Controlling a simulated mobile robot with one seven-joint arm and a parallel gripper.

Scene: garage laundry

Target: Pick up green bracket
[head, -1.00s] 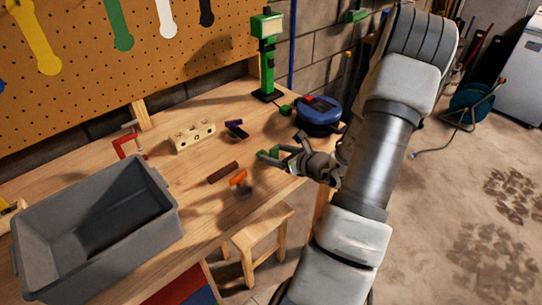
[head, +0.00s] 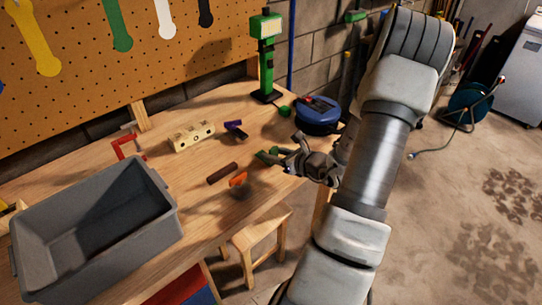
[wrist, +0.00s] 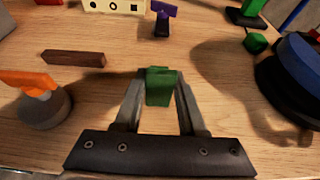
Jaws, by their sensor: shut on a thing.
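The green bracket (wrist: 161,88) is between the two fingertips of my gripper (wrist: 160,95) in the wrist view, with a finger against each side. In the head view the green bracket (head: 266,157) shows at the tips of my gripper (head: 277,157), over the right part of the workbench. My gripper is shut on it. I cannot tell whether the bracket is clear of the bench top.
A brown bar (wrist: 73,58) and an orange-topped grey piece (wrist: 42,108) lie to the left. A blue round device (head: 318,122) and a green stand (head: 267,62) are behind. A grey bin (head: 92,225) stands at the left. A green cube (wrist: 256,43) is near the stand.

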